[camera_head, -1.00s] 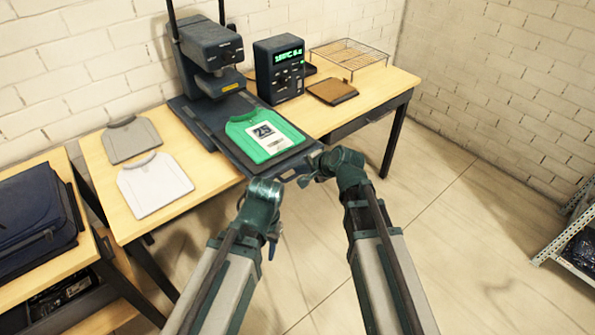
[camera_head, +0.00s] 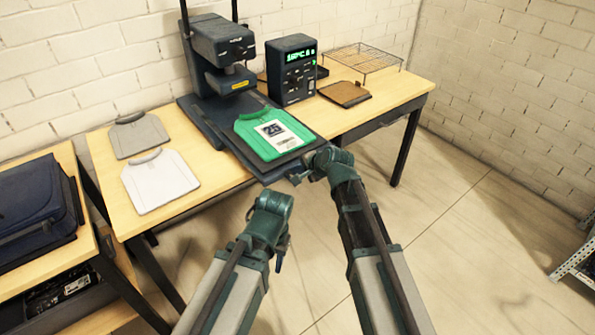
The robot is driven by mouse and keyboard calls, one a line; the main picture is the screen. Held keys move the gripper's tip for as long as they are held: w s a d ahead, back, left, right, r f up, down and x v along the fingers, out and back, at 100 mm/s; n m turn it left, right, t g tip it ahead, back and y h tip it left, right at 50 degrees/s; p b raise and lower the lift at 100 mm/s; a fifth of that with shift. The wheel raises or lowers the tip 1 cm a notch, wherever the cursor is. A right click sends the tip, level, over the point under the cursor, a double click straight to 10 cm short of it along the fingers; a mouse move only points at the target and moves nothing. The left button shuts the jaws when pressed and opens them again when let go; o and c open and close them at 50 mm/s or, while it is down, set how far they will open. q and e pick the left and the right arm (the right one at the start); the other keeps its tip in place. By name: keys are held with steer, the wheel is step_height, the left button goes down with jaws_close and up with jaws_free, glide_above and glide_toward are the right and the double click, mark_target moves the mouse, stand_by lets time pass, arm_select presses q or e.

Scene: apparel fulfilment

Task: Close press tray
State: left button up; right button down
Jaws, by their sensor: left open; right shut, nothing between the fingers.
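The press tray (camera_head: 246,166) is pulled out from the heat press (camera_head: 222,48) and projects past the table's front edge. A green shirt (camera_head: 273,133) with a "25" print lies flat on it. My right gripper (camera_head: 300,178) is shut with nothing between its fingers, at the tray's front edge; whether it touches the tray I cannot tell. My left gripper (camera_head: 280,262) is open, lower and in front of the table, apart from the tray. Its fingertips are partly hidden by its wrist.
A grey shirt (camera_head: 138,134) and a white shirt (camera_head: 158,181) lie left of the press. A control box (camera_head: 291,70) with a green display, a brown pad (camera_head: 345,93) and a wire rack (camera_head: 360,58) stand to the right. Floor in front is open.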

mark_target(248, 125)
steer(key=w+a, duration=0.5)
steer(key=w, duration=0.3)
steer(key=w+a, duration=0.6)
steer(key=w, duration=0.2)
steer(key=w+a, duration=0.6)
steer(key=w, duration=0.1)
steer(key=shift+w+a, duration=0.2)
steer(key=shift+w, duration=0.2)
steer(key=shift+w+r, duration=0.1)
steer(key=shift+a, duration=0.1)
steer(key=shift+r, duration=0.15)
